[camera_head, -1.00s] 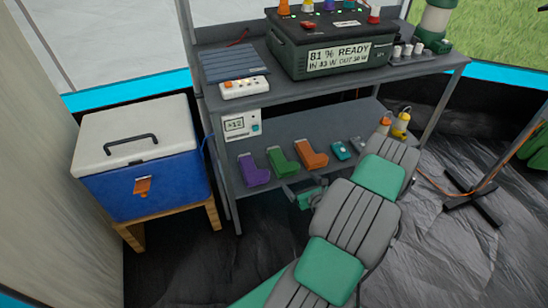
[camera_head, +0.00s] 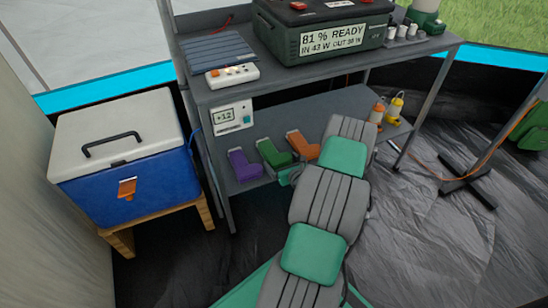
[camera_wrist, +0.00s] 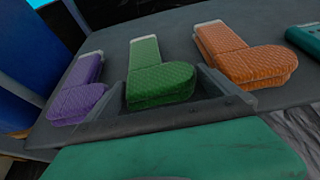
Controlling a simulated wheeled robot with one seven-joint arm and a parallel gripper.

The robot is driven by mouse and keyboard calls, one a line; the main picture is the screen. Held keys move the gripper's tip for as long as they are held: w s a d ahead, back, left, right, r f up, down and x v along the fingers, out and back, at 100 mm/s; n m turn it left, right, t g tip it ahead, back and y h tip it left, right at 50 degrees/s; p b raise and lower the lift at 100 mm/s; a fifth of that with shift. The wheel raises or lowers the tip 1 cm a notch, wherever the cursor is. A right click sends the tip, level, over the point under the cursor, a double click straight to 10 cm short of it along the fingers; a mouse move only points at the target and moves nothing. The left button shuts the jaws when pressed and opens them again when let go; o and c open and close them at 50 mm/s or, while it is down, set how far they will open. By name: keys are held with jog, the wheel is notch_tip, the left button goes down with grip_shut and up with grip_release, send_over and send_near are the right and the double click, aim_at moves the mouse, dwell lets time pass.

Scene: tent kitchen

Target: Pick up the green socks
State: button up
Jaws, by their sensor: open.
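The green socks (camera_head: 273,152) lie as a folded pair on the lower shelf of the grey rack, between the purple socks (camera_head: 243,164) and the orange socks (camera_head: 302,145). In the wrist view the green socks (camera_wrist: 158,75) are straight ahead, with the foot end nearest me. My gripper (camera_wrist: 164,88) is open, with one dark finger on each side of the foot end. I cannot tell whether either finger touches the fabric. In the head view my arm hides most of my gripper (camera_head: 289,177) at the shelf's front edge.
The purple socks (camera_wrist: 78,92) and orange socks (camera_wrist: 244,58) lie close on either side. A teal item (camera_wrist: 304,40) is further right. A blue cooler (camera_head: 128,185) stands left of the rack. The upper shelf (camera_head: 225,95) overhangs the socks.

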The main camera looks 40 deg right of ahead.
jog(key=c, duration=1)
jog(key=shift+r, duration=0.1)
